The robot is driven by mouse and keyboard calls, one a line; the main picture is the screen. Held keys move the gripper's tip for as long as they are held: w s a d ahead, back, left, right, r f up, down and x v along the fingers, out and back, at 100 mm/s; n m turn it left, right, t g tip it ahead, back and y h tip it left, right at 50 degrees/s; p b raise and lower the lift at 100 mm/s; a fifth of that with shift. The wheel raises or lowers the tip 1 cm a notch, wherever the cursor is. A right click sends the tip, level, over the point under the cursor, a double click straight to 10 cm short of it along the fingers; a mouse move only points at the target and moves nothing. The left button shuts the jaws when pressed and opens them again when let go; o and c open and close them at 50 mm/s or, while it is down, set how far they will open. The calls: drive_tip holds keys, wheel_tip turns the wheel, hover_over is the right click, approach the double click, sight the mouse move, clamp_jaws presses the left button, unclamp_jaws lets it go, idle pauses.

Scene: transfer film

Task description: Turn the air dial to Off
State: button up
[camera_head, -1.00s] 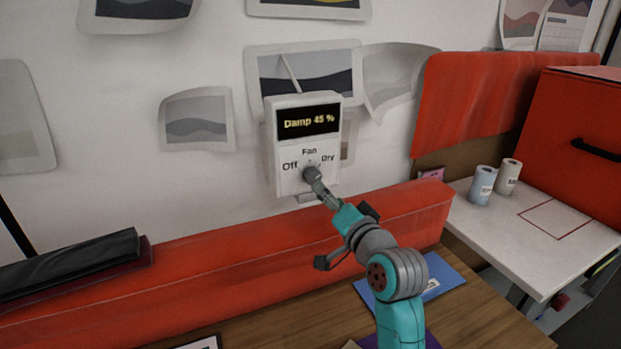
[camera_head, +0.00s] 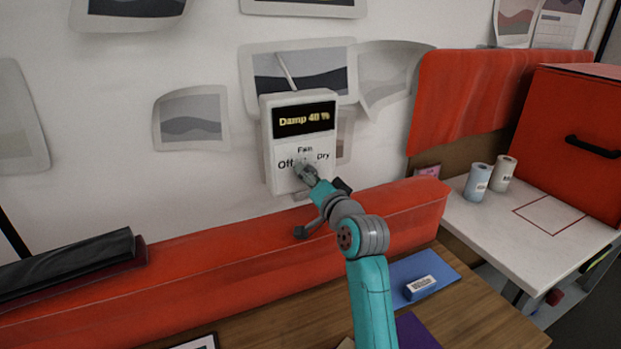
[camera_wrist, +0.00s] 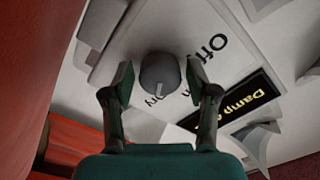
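The white wall unit (camera_head: 281,176) has a dark display (camera_head: 304,118) reading "Damp 40 %". Below it are the labels Off, Fan and Dry, partly covered by my gripper in the head view. The grey round dial (camera_wrist: 160,70) shows in the wrist view. Its white mark points down in that picture, towards the Dry and Fan side and away from Off; I cannot tell exactly which label it meets. My gripper (camera_wrist: 159,80) is open, one finger on each side of the dial, with narrow gaps. In the head view my gripper (camera_head: 306,170) is at the unit's lower front.
A red padded ledge (camera_head: 220,265) runs below the unit. Under it is a wooden desk (camera_head: 480,315) with a blue folder (camera_head: 440,268) and a small labelled block (camera_head: 420,287). Two cups (camera_head: 478,182) and a red box (camera_head: 570,140) stand on the white table (camera_head: 520,240) at right.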

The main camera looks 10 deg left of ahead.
drive_tip(key=c, duration=0.7)
drive_tip(key=shift+n, duration=0.4)
drive_tip(key=n, duration=0.4)
drive_tip(key=shift+n, duration=0.4)
drive_tip(key=n, duration=1.1)
drive_tip(key=shift+d+n, duration=0.1)
drive_tip(key=shift+n, duration=0.3)
drive_tip(key=n, duration=0.6)
drive_tip(key=shift+n, duration=0.3)
